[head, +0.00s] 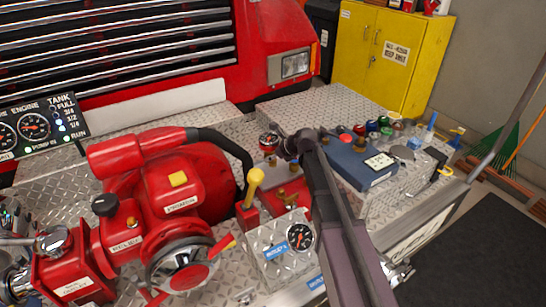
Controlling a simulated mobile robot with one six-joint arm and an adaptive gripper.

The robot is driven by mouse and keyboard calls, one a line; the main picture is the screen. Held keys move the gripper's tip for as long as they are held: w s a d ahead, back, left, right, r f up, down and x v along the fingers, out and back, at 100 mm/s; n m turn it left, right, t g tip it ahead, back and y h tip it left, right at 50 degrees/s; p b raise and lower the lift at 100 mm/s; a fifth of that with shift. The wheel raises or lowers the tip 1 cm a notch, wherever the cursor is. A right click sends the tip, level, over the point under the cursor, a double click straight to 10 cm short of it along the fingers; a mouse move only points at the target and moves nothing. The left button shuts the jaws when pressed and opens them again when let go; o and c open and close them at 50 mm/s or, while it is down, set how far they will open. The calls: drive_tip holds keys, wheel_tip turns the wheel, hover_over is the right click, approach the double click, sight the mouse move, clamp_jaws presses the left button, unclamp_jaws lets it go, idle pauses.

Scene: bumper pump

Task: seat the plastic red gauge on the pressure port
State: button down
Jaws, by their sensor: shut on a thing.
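My gripper (284,149) is at the end of my dark arm, near the middle of the head view. It is shut on a small round gauge (269,139) with a red rim, just left of the jaws. The gauge appears to be above the deck. A small brass piece (271,159) shows just below the gauge. I cannot tell which fitting is the pressure port, or whether the gauge touches anything. My arm hides the area right of the block.
The red pump (200,190) with a black hose stands left. A yellow-knobbed lever (254,182) rises close to the block. A silver panel (270,250) with a black dial is in front. A blue case (362,172) and several coloured caps lie right.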

drive_tip(key=s+d, duration=0.6)
drive_tip(key=d, duration=0.1)
drive_tip(key=s+d, duration=0.6)
drive_tip(key=d, duration=0.1)
drive_tip(key=s+d, duration=0.6)
drive_tip(key=d, duration=0.2)
drive_tip(key=shift+s+d, duration=0.1)
drive_tip(key=shift+s, duration=0.05)
